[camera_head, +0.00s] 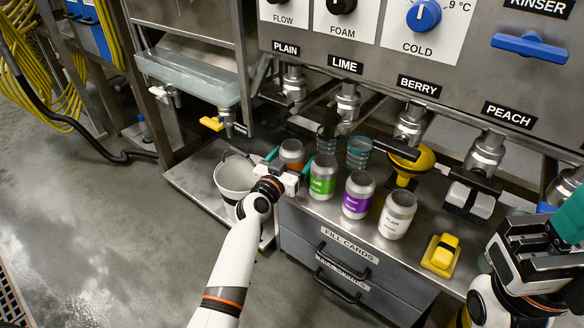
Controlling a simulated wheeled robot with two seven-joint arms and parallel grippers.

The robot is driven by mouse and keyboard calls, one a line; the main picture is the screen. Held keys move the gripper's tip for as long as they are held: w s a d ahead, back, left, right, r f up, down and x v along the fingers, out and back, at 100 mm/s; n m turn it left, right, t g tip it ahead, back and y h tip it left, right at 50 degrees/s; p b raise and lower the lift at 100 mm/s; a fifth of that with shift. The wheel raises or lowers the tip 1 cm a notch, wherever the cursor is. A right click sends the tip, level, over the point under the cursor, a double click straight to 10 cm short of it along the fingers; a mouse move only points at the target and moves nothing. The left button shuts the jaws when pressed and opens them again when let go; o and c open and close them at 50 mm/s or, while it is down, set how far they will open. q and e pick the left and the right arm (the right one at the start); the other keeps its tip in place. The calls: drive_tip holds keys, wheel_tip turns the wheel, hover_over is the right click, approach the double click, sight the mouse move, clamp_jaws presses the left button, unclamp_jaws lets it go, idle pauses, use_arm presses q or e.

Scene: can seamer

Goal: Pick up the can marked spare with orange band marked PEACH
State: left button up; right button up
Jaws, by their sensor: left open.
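A silver open-topped can with an orange band (292,153) stands upright on the steel counter under the PLAIN tap, at the left end of the row. The lettering on its band is too small and partly hidden to read. My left gripper (288,163) is open, with a teal finger on each side of the can; I cannot tell whether they touch it. The gripper body hides the can's lower part. My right gripper (545,245) is at the right edge, partly cut off and away from the cans; its jaws are unclear.
Cans with green (323,187), purple (358,205) and white (397,222) bands stand to the right. Behind them are dark teal-rimmed cups (359,152) and a yellow funnel (411,163). A white bucket (234,175) stands left. A yellow block (441,254) lies near the front edge.

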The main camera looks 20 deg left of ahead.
use_arm(q)
drive_tip(key=shift+w+d, duration=0.15)
drive_tip(key=shift+w, duration=0.8)
drive_tip(key=shift+c, duration=0.3)
drive_tip(key=c, duration=1)
drive_tip(key=shift+o, duration=0.2)
drive_tip(key=shift+r, duration=0.1)
